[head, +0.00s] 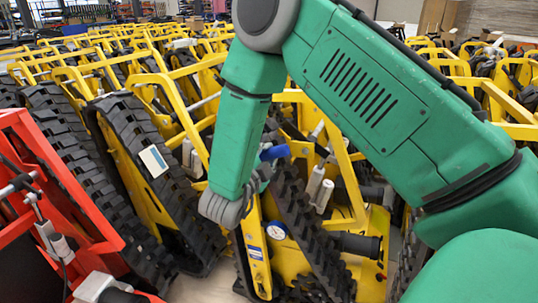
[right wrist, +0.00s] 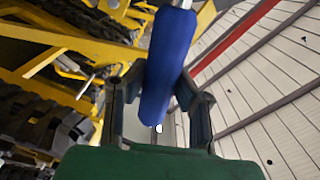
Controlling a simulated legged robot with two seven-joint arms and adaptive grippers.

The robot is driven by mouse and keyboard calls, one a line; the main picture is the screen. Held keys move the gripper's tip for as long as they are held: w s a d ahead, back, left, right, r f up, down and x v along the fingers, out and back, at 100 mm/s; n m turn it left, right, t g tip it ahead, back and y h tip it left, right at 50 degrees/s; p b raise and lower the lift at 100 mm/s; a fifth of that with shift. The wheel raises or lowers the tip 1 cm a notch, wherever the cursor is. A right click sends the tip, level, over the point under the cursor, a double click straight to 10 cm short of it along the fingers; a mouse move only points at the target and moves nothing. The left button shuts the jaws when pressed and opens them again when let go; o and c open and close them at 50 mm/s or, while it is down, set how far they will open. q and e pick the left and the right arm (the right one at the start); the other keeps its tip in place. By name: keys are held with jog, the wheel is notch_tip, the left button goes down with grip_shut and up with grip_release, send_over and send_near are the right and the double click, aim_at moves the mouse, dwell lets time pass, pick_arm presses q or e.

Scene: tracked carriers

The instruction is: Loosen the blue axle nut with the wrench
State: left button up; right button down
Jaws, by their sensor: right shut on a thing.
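My right gripper (head: 266,166) is largely hidden behind my green forearm in the head view. It is shut on a blue handle (head: 275,152), which looks like the wrench's. In the right wrist view the blue handle (right wrist: 168,65) stands between the two dark fingers of the right gripper (right wrist: 157,95), and a bright metal shaft leaves its top end. The wrench's working end is out of view. A small round white part with a blue rim (head: 276,231) sits on the yellow carrier below the gripper; I cannot tell whether it is the axle nut. My left gripper is not in view.
Yellow tracked carriers (head: 150,205) with black rubber tracks stand close together in rows. A red carrier (head: 75,185) stands at the left. Bare floor (head: 205,290) shows at the bottom. My right arm hides much of the right side.

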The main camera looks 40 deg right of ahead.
jog(key=shift+r, duration=0.2)
dwell(0.3)
jog(key=shift+w+a+r+n+p, duration=0.2)
jog(key=shift+w+r+n+p, duration=0.25)
jog(key=shift+r+n+p, duration=0.45)
jog(key=shift+f, duration=0.2)
jog(key=shift+w+a+r+n+p, duration=0.2)
jog(key=shift+w+r+n+p, duration=0.35)
jog(key=shift+p, duration=0.5)
jog(key=shift+s+r, duration=0.1)
jog(key=shift+r, duration=0.05)
jog(key=shift+w+a+r+p, duration=0.1)
jog(key=shift+w+r+p, duration=0.2)
jog(key=shift+p, duration=0.2)
jog(key=shift+w+a+r+n+p, duration=0.1)
jog(key=shift+w+r+n+p, duration=0.15)
jog(key=shift+n, duration=0.2)
